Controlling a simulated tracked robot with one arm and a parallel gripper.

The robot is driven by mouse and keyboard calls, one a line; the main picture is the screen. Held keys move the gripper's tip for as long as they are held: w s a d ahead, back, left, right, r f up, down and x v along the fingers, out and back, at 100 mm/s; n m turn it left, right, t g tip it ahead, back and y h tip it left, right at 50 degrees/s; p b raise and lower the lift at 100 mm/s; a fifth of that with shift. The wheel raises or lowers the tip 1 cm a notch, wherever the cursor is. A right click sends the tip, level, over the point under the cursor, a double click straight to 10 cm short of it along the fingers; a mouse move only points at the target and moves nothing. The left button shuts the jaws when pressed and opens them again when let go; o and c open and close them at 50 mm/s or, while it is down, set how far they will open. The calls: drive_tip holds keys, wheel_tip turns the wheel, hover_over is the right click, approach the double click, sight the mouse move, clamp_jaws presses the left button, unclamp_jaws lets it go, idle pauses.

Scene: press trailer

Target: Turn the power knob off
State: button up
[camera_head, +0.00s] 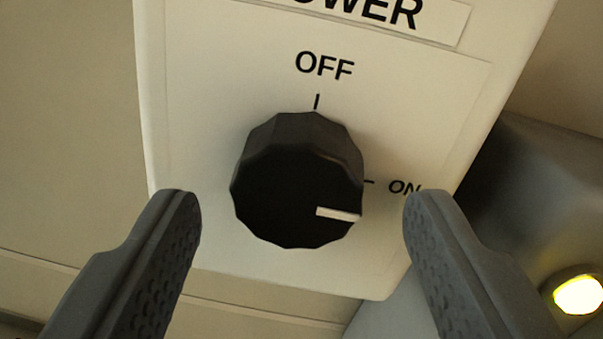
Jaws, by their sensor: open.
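The power knob (290,185) is black and faceted, mounted on a white panel (220,75) and seen in the middle of the head camera view. Its white pointer line (338,214) points to the right, towards the ON mark (403,187). The OFF label (324,66) with its tick is above the knob. My gripper (302,208) is open, one finger to the left of the knob and one to the right. Both fingers show a gap to the knob in the picture. The right fingertip partly covers the ON lettering.
A label ending in "OWER" (400,12) is cut off at the top edge. A lit yellow lamp (578,294) on a dark grey housing (545,190) is at the lower right. A beige wall (70,130) lies behind the panel on the left.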

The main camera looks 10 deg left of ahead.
drive_tip(key=shift+w+a+r, duration=0.1)
drive_tip(key=shift+w+a, duration=0.05)
drive_tip(key=shift+w, duration=0.2)
drive_tip(key=c, duration=1)
